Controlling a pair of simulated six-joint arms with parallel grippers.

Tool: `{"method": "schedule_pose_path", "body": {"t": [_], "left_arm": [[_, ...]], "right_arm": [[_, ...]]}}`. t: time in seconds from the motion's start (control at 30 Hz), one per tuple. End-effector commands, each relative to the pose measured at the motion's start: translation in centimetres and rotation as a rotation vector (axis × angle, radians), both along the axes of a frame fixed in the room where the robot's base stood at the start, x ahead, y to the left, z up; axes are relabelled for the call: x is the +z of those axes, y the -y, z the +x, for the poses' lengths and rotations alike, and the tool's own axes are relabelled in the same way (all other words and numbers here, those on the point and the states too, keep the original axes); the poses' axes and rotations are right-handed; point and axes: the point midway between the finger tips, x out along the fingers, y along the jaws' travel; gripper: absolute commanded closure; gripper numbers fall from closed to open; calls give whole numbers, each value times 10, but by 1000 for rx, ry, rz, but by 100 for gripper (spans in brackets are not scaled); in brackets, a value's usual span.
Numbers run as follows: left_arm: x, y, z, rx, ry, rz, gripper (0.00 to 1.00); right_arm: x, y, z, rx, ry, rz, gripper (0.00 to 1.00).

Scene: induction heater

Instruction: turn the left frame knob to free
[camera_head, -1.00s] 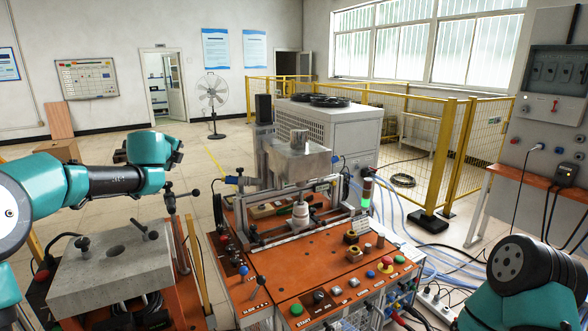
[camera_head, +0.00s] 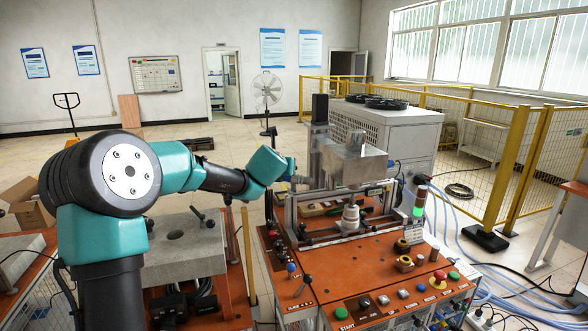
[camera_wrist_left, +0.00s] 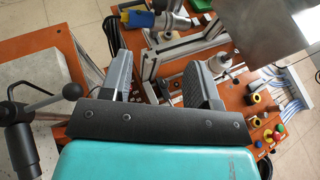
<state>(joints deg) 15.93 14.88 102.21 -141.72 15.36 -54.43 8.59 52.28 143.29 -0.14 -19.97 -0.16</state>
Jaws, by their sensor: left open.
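The left frame knob (camera_wrist_left: 138,18) is a blue and yellow grip on a metal shaft at the left side of the heater's frame, near the top of the left wrist view. In the head view the knob (camera_head: 284,179) is small and partly covered by my arm. My left gripper (camera_wrist_left: 155,48) is open, with nothing between its two dark fingers. The knob lies beyond the fingertips and apart from them in the left wrist view. In the head view my left gripper (camera_head: 290,166) is beside the frame's left side, mostly hidden by its own wrist. My right gripper is not in view.
A metal block (camera_head: 354,164) sits high on the frame over the orange bench (camera_head: 385,268). Small levers (camera_head: 305,285) and buttons (camera_head: 440,275) stand on the bench. A stone-like slab (camera_head: 185,245) with a T-handle is at left, under my left arm.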

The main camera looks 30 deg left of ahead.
Motion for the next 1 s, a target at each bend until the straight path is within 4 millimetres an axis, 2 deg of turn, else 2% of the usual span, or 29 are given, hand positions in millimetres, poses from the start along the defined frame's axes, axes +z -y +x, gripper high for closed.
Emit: {"method": "schedule_pose_path", "body": {"t": [0.27, 1.0], "left_arm": [[-12, -9, 25, 0, -2, -2, 44], [-53, -41, 119, 1, 0, -3, 44]], "right_arm": [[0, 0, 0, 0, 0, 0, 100], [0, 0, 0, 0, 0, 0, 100]]}}
